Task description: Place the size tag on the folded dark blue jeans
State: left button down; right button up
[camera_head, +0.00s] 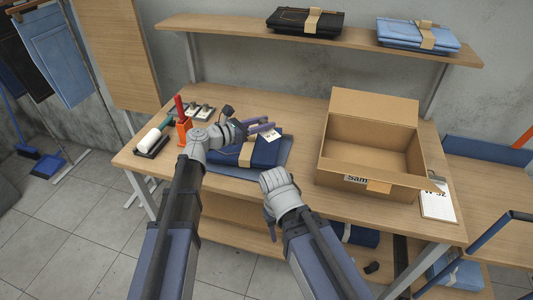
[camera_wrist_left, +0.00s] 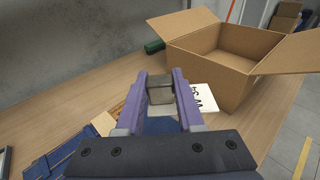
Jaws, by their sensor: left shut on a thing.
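The folded dark blue jeans (camera_head: 265,150) lie on the workbench with a tan paper band around them; part of them shows at the lower left of the left wrist view (camera_wrist_left: 65,155). My left gripper (camera_head: 263,128) is over the far side of the jeans. Whether the tag touches the jeans is unclear. My right gripper (camera_head: 268,215) hangs at the bench's front edge, its fingertips mostly hidden.
An open cardboard box (camera_head: 375,150) stands right of the jeans. A white label sheet (camera_head: 437,205) lies at its right. Folded jeans lie on the shelf (camera_head: 350,43) above.

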aim_at(261, 153)
pick_arm(q)
jog(key=shift+a, duration=0.6)
notch_tip(261, 153, down, 10)
jog(key=b, duration=1)
jog(key=shift+f, duration=0.1)
jog(key=shift+f, duration=0.15)
jog(key=c, duration=0.5)
grip_release()
jog(key=shift+c, duration=0.2)
jog(key=shift+r, duration=0.2)
jog(key=shift+s+a+r, duration=0.1)
jog(key=shift+s+a, duration=0.05)
jog(key=p+v, duration=0.1)
jog(key=v, duration=1)
jog(key=shift+s+p, duration=0.25)
jog(key=shift+p, duration=0.15)
